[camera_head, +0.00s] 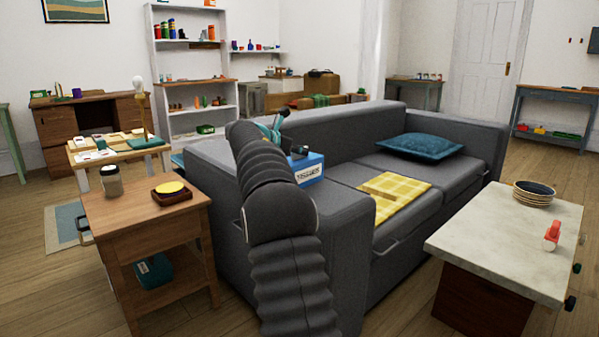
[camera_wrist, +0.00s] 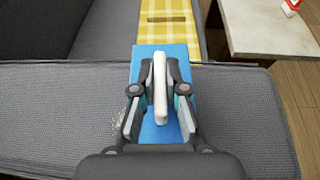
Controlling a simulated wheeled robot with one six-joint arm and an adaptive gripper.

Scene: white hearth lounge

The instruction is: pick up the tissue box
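The tissue box (camera_head: 309,168) is blue with a white lettered label and stands on the grey sofa's near armrest. In the wrist view its blue top (camera_wrist: 177,60) lies under my gripper (camera_wrist: 160,112), with a white upright tissue (camera_wrist: 160,75) along its middle. My gripper's two fingers are apart, one on each side of the tissue, with a gap visible on both sides. In the head view my own arm hides part of the box and most of my gripper (camera_head: 274,130).
The grey sofa (camera_head: 345,218) holds a yellow checked cloth (camera_head: 408,191) and a teal cushion (camera_head: 420,146). A wooden side table (camera_head: 135,225) stands left with a jar and a dish. A pale-topped table (camera_head: 490,245) with stacked plates stands right.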

